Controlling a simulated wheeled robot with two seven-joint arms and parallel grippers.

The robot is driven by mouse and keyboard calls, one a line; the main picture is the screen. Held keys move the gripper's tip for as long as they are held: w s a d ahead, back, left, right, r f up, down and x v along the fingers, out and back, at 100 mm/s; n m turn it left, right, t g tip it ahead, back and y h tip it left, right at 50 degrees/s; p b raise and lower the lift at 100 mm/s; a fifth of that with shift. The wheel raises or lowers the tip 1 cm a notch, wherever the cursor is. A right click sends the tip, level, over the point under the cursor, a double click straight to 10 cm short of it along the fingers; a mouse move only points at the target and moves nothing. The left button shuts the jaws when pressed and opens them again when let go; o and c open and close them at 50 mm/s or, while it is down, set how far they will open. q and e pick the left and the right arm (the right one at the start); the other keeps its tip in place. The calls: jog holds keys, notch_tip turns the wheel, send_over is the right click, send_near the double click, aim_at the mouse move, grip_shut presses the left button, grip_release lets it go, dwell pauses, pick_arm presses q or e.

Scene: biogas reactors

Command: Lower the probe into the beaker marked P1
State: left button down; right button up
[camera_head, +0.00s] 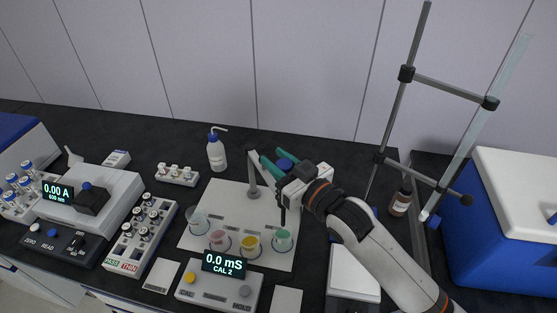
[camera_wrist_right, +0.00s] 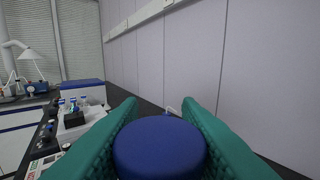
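My right gripper (camera_head: 281,163) is shut on the blue-capped probe; the blue cap (camera_head: 285,164) sits between its teal fingers. The cap also fills the lower middle of the right wrist view (camera_wrist_right: 160,147). A dark shaft (camera_head: 283,214) hangs below the gripper, its lower end close to the green beaker (camera_head: 282,240) in the picture; I cannot tell whether it is inside or above it. Left of that stand a yellow beaker (camera_head: 250,245), a pink beaker (camera_head: 220,240) and a pale beaker (camera_head: 199,223). No P1 mark is legible. My left gripper is out of view.
The beakers stand on a white board (camera_head: 222,200) with a grey post (camera_head: 252,172) behind. In front, a meter (camera_head: 220,286) reads 0.0 mS, CAL 2. A wash bottle (camera_head: 215,152), vial rack (camera_head: 142,232), brown bottle (camera_head: 400,203) and rod stand (camera_head: 397,115) are nearby.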

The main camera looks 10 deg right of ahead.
grip_shut()
notch_tip(320, 180, down, 8)
jog(key=b, duration=0.4)
jog(key=shift+r, duration=0.2)
jog(key=shift+f, duration=0.4)
jog(key=o, duration=0.7)
grip_release()
jog(key=shift+f, duration=0.1)
jog(key=shift+o, duration=1)
